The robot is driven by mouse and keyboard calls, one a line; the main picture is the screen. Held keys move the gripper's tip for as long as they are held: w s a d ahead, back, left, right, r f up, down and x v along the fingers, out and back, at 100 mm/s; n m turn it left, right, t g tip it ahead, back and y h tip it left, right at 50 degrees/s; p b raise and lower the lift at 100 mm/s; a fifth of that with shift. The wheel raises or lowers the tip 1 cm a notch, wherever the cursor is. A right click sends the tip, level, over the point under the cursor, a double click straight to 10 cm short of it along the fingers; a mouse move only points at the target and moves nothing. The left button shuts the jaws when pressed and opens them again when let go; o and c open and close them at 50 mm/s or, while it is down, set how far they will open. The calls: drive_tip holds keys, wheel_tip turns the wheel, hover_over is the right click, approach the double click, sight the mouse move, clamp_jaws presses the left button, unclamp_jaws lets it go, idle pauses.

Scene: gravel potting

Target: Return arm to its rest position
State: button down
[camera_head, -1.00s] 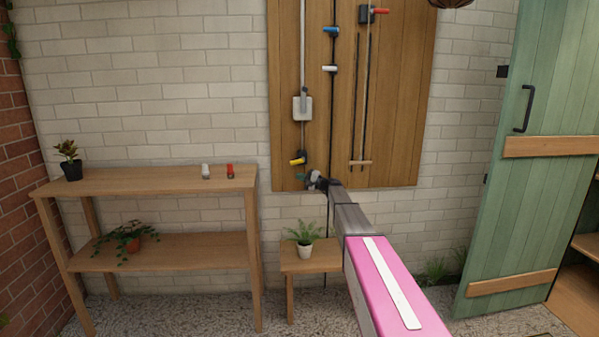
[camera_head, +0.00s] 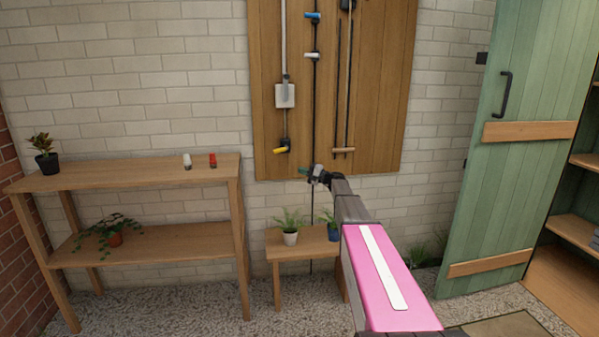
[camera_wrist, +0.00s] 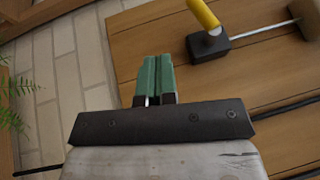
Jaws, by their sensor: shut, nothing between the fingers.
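My arm reaches forward from the lower right in the head view, with a pink link nearest the camera. My gripper (camera_head: 304,172) is at its far end, in front of the lower edge of the wooden board (camera_head: 385,120). In the wrist view, the green fingers of my gripper (camera_wrist: 155,72) are side by side, shut and empty. A yellow-handled tool (camera_wrist: 206,20) on the board shows above and to the right of the fingers. It also shows in the head view (camera_head: 282,150), above and left of my gripper, apart from it.
A wooden shelf (camera_head: 120,173) with several plants and small items stands at left. A green door (camera_head: 480,200) stands open at right. Gravel floor (camera_head: 180,305) is clear.

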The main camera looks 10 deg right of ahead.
drive_tip(key=s+a+f+n+g+h, duration=0.1)
drive_tip(key=s+a+f+g+h, duration=0.15)
drive_tip(key=s+f, duration=0.5)
drive_tip(key=s+a+f+n+g+h, duration=0.1)
drive_tip(key=s+a+f+g+h, duration=0.2)
drive_tip(key=s, duration=0.7)
drive_tip(key=s+a+f+n+g+h, duration=0.1)
drive_tip(key=s+a+f+h, duration=0.15)
drive_tip(key=s+f, duration=0.5)
drive_tip(key=s+d+f+n+g+h, duration=0.1)
drive_tip(key=s+h, duration=0.3)
drive_tip(key=s, duration=0.9)
drive_tip(key=s+d+f+n+g+h, duration=0.2)
drive_tip(key=s+d+f+h, duration=0.1)
drive_tip(key=s, duration=1)
drive_tip(key=d+h, duration=0.1)
drive_tip(key=h, duration=0.1)
drive_tip(key=shift+s+f+h, duration=0.3)
drive_tip(key=shift+f, duration=0.1)
